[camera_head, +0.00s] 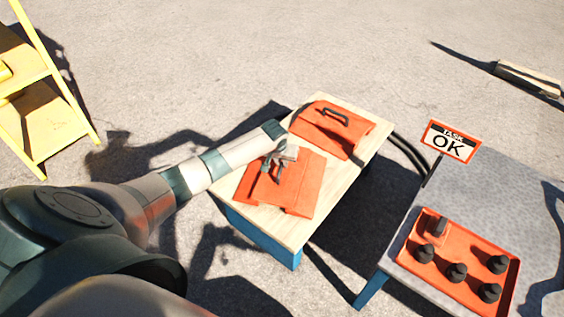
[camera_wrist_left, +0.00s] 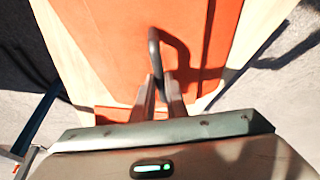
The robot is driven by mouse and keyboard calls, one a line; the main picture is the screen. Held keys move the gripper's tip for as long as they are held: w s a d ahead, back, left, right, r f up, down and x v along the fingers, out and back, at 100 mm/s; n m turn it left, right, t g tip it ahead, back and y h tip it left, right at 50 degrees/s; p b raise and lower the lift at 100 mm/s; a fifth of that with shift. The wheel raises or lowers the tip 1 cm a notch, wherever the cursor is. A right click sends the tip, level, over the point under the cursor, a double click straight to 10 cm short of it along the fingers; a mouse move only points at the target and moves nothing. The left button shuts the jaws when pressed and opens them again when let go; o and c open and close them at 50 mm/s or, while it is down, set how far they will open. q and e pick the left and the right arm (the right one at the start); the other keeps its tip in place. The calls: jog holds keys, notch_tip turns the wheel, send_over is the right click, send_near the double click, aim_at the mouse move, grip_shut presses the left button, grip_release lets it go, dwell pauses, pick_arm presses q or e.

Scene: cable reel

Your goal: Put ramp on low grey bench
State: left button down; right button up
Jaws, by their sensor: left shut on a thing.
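Two orange ramps with dark handles are on a wood-topped table. My left gripper (camera_head: 276,170) is shut on the handle of the nearer ramp (camera_head: 299,188). In the left wrist view the fingers (camera_wrist_left: 160,88) close on the black handle (camera_wrist_left: 153,48), with the orange ramp (camera_wrist_left: 115,45) beneath. That ramp appears to be at the tabletop; I cannot tell whether it is slightly raised. The farther ramp (camera_head: 318,133) lies behind it, its handle free. A grey-topped bench (camera_head: 500,190) stands to the right. My right gripper is not in view.
The wood-topped table (camera_head: 358,108) has blue sides. An orange tray (camera_head: 402,258) with several black knobs covers the grey bench's near part. A yellow ladder (camera_head: 50,123) is at far left. A gap separates table and bench.

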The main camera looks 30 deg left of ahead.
pick_arm(q)
jog(key=c, duration=2.1)
grip_release()
jog(key=shift+f, duration=0.1)
jog(key=o, duration=0.3)
jog(key=shift+o, duration=0.2)
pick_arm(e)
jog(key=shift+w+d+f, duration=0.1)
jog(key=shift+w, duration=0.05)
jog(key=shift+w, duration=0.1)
pick_arm(q)
jog(key=shift+s+r, duration=0.2)
jog(key=shift+r, duration=0.35)
jog(key=p+v, duration=0.3)
jog(key=v, duration=0.8)
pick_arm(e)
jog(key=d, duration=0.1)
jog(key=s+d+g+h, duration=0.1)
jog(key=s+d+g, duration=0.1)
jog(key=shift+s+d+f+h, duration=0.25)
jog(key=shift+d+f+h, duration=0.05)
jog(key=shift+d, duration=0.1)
pick_arm(q)
jog(key=shift+s+d, duration=0.1)
